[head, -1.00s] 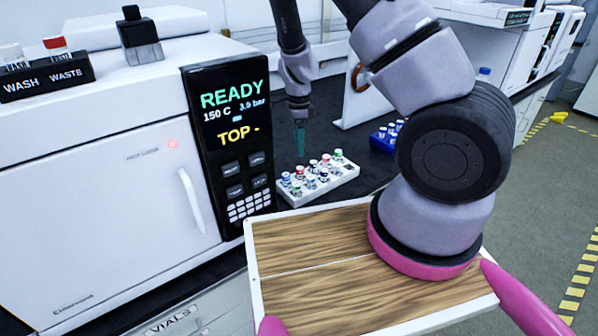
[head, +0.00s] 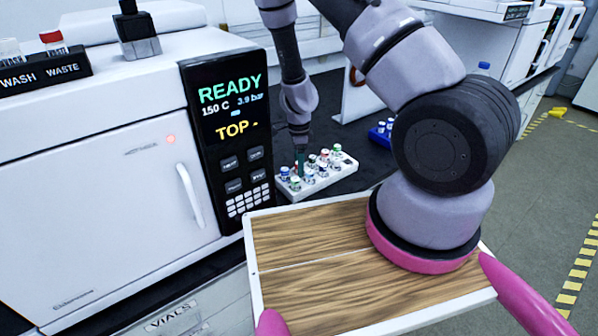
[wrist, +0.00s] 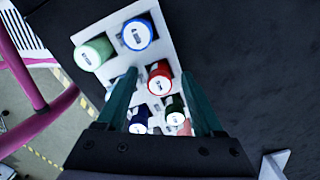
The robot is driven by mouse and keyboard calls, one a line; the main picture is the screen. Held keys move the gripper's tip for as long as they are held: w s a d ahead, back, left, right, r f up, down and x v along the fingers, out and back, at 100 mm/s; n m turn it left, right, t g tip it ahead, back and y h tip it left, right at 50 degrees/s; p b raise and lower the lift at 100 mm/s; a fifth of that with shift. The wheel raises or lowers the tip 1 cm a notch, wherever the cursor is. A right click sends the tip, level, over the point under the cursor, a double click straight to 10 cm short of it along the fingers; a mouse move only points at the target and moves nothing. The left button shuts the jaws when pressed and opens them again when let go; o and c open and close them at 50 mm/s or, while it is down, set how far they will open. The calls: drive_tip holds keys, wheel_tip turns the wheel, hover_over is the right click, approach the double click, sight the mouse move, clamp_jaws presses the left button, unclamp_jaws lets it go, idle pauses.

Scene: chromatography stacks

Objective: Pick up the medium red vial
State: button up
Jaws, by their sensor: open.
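A red-capped vial (wrist: 159,77) stands in the white rack (wrist: 85,32), seen from above in the wrist view. My gripper (wrist: 158,73) is open and points down, its two green fingers on either side of this red cap. I cannot tell whether the fingers touch it. A second red-capped vial (wrist: 183,128) shows nearer the palm, partly hidden by other caps. I cannot tell from the caps which red vial is medium. In the head view my gripper (head: 300,162) is down among the vials of the white rack (head: 338,180).
Green (wrist: 93,53) and blue (wrist: 136,34) capped vials stand close by in the rack. The tall black READY panel (head: 230,130) is left of the rack. A blue rack (head: 380,138) stands behind to the right. Dark counter lies around the white rack.

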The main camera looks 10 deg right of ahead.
clamp_jaws()
